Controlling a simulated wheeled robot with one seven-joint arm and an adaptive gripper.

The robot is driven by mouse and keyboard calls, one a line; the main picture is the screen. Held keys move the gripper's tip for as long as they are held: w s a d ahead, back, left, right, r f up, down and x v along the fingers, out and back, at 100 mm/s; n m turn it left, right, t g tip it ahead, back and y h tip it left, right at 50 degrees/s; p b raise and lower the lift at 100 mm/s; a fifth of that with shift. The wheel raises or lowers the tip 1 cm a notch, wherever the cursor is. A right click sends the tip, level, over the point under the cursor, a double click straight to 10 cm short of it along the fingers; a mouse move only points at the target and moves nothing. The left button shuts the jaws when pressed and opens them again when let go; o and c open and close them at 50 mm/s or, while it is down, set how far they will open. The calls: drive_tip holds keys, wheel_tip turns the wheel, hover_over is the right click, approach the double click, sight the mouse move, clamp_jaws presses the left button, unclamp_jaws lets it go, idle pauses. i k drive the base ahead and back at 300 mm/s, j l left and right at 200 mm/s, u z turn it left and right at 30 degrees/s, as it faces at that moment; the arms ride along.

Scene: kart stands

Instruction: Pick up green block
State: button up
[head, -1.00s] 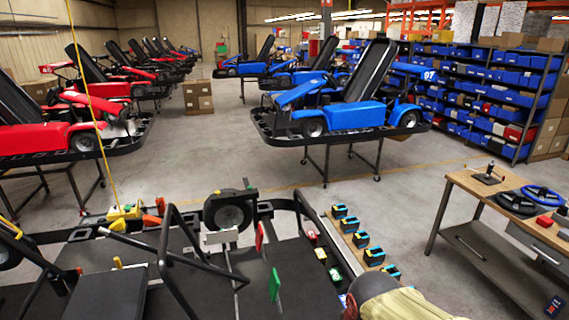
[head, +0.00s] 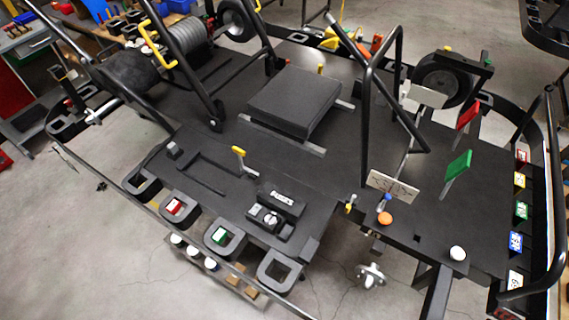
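A small green block (head: 219,236) with a white face sits in a U-shaped black holder at the front edge of the kart frame, low and left of centre. A similar red block (head: 173,207) sits in the holder to its left. Another green piece with a white mark (head: 521,210) sits in the row along the right rail. A larger green plate (head: 459,163) stands tilted on a stalk, like a pedal. I cannot tell which green piece is the task's block. My gripper is not in view.
Yellow (head: 519,180), blue (head: 515,241) and white (head: 514,280) pieces share the right rail. Black tubes (head: 390,90) rise mid-frame. White knobs (head: 193,252) hang below the front holders. Concrete floor (head: 90,230) is open at lower left.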

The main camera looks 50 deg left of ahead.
sight(219, 236)
drive_tip(key=u, duration=2.7)
drive_tip(key=i+j+z, duration=0.35)
drive_tip(key=j, duration=0.8)
drive_tip(key=j+z, duration=0.4)
drive_tip(key=j, duration=0.7)
drive_tip(key=k+j+z, duration=0.1)
drive_tip(key=j+z, duration=0.25)
drive_tip(key=j, duration=0.85)
